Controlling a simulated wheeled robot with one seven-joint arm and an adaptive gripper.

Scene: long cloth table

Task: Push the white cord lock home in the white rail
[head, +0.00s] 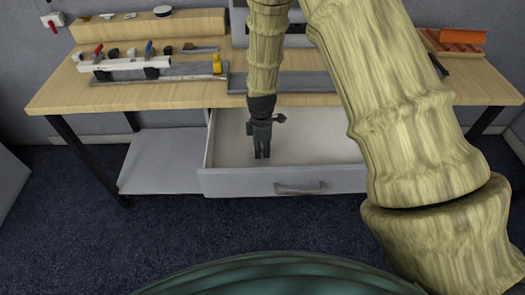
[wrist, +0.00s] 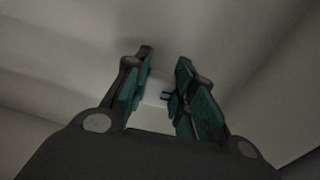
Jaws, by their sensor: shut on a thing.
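My gripper (head: 262,156) points down inside the open drawer below the table. In the wrist view its fingers (wrist: 165,58) are shut on a small pale piece (wrist: 153,92) with a dark bluish mark. It looks like the white cord lock, but it is dim and mostly blends with the drawer floor. In the head view the piece cannot be made out. The white rail (head: 108,62) lies on the table at the left, in dark holders, with small red and blue parts on it. My gripper is apart from it, lower and to the right.
The drawer (head: 225,183) stands pulled out, its walls close around my gripper; its visible floor looks bare. A grey tray (head: 200,77) lies along the table (head: 60,97), with a yellow item (head: 217,63) on it. A wooden block (head: 150,25) stands behind; an orange item (head: 462,36) is at right.

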